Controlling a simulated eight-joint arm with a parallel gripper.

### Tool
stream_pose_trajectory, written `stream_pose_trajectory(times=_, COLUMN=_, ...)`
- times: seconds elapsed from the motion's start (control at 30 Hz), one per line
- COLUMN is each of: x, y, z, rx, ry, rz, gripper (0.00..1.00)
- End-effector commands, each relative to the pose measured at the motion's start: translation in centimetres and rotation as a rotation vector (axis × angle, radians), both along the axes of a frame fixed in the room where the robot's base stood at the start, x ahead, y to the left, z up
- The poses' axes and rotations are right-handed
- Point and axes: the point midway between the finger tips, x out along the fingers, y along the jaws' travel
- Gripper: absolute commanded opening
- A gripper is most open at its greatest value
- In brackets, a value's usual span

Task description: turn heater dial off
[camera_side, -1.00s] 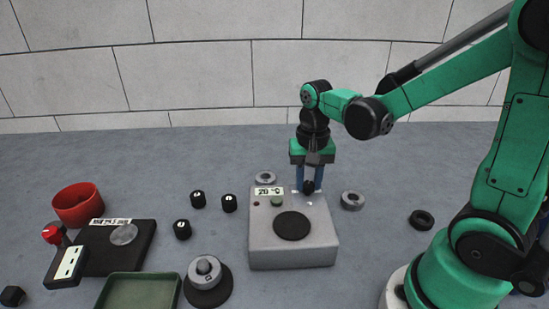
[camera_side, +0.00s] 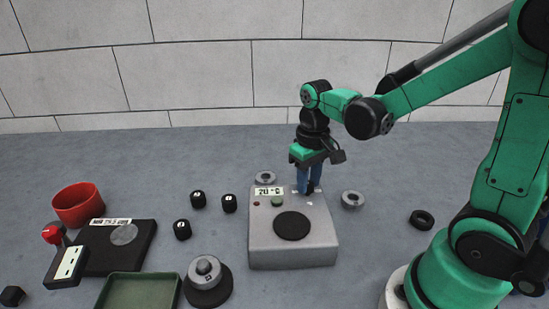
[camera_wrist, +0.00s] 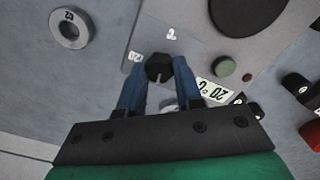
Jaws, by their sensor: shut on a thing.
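The heater (camera_side: 290,243) is a grey box with a dark round plate on top and a "20 °C" label (camera_side: 268,191). Its dial is a small black knob (camera_wrist: 158,67) at the far right corner of the top. In the side view the fingers mostly hide the knob. My gripper (camera_side: 309,188) points down over that corner. In the wrist view its two blue fingers (camera_wrist: 159,75) are closed on the sides of the black knob. A green button (camera_side: 277,201) and a small red light (camera_side: 256,203) sit near the label.
Grey rings lie behind the heater (camera_side: 265,177) and to its right (camera_side: 352,200). Several black knobs stand left of it. A grey weight on a black base (camera_side: 207,282), a green tray (camera_side: 138,291), a black scale (camera_side: 142,252) and a red cup (camera_side: 78,204) are further left.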

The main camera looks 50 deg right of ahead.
Motion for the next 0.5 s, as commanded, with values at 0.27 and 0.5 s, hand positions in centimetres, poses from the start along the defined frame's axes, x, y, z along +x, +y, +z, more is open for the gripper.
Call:
stream_pose_trajectory(times=0.27, x=0.01, y=-0.02, z=0.01, rx=-0.001, ry=0.0, rz=0.26, gripper=0.0)
stream_pose_trajectory(times=0.5, x=0.02, y=-0.01, z=0.01, rx=-0.001, ry=0.0, rz=0.488, gripper=0.0)
